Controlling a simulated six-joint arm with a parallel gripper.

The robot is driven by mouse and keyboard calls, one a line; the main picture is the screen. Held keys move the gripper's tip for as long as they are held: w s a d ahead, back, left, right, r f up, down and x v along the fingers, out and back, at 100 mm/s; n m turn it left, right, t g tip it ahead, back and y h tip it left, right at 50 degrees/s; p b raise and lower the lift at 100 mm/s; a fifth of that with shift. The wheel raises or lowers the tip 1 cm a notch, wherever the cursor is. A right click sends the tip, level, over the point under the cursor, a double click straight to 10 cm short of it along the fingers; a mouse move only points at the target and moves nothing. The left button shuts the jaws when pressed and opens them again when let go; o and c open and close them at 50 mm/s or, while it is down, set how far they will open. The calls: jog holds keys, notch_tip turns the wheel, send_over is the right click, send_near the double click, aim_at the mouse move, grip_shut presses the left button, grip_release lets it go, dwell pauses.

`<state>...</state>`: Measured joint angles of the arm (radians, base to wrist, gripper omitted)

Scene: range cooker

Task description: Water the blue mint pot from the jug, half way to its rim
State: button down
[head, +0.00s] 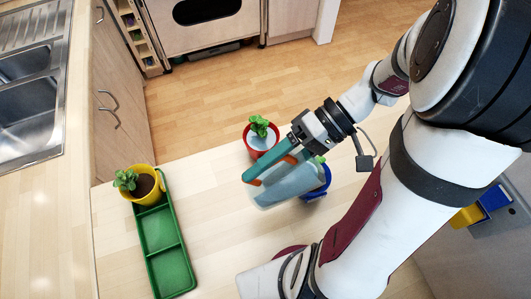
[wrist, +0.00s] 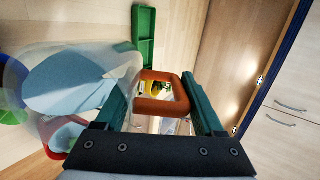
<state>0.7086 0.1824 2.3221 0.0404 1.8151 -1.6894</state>
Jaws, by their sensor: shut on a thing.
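My gripper (head: 256,176) is shut on the orange handle of a clear jug (head: 283,190); the handle also shows between the fingers in the wrist view (wrist: 163,77). The jug holds pale blue water (wrist: 80,82) and looks tilted. It is in front of the blue pot (head: 326,180) in the head view and hides most of it. Only part of the blue wall and a little green leaf show there. The water level inside the blue pot is hidden. I cannot tell whether water is flowing from the jug.
A red pot (head: 252,151) with a plant and a pale surface inside stands close behind the jug. A yellow pot (head: 155,194) with brown soil sits at one end of a green tray (head: 149,226) on the left. Worktop between tray and jug is clear.

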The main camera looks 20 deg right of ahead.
jog(key=shift+d+y, duration=0.5)
jog(key=shift+y, duration=0.2)
jog(key=shift+a, duration=0.1)
dwell(1.0)
